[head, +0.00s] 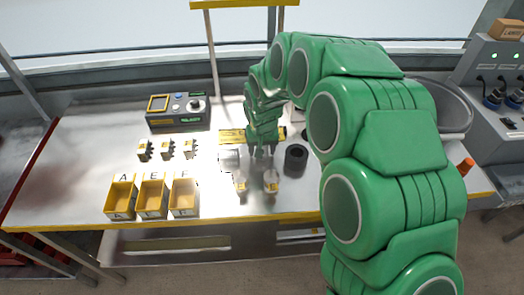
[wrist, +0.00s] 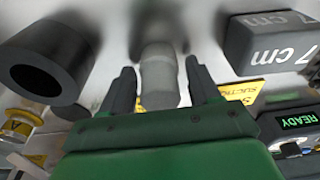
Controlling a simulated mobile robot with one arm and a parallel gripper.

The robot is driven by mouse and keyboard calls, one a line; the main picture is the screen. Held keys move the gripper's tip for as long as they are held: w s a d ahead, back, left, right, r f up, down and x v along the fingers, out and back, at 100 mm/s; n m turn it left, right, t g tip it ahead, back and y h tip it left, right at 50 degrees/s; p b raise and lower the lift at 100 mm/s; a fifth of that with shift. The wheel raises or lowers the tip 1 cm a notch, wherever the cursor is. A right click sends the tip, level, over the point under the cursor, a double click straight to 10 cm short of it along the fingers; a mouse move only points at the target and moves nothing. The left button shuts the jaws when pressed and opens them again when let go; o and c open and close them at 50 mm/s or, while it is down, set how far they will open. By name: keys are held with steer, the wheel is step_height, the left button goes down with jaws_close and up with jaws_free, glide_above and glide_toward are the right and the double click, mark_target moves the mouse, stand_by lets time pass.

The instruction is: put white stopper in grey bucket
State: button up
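My gripper (head: 262,153) points down over the middle of the table. In the wrist view my gripper (wrist: 162,88) is open, with one finger on each side of a pale grey-white rounded cylinder (wrist: 160,72). This looks like the white stopper, though shading makes its colour unsure. Narrow gaps show between it and the fingers. In the head view it is mostly hidden by my gripper. A large round grey bucket (head: 456,117) stands at the right end of the table, partly hidden behind my arm.
A black hollow cylinder (head: 296,158) stands right of my gripper. A grey "7 cm" block (wrist: 268,42) is on the other side. Two small pale pieces (head: 271,182) (head: 241,185) stand in front. Yellow bins (head: 152,198), several small switches (head: 167,149) and a control box (head: 178,110) are left.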

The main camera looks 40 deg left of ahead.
steer(key=c, duration=1)
steer(key=shift+o, duration=0.2)
steer(key=shift+r, duration=0.4)
step_height(320, 180, up, 2)
steer(key=shift+w+r, duration=0.1)
steer(key=s+d+r, duration=0.8)
steer(key=d+r, duration=0.2)
steer(key=d, duration=0.1)
steer(key=shift+s, duration=0.35)
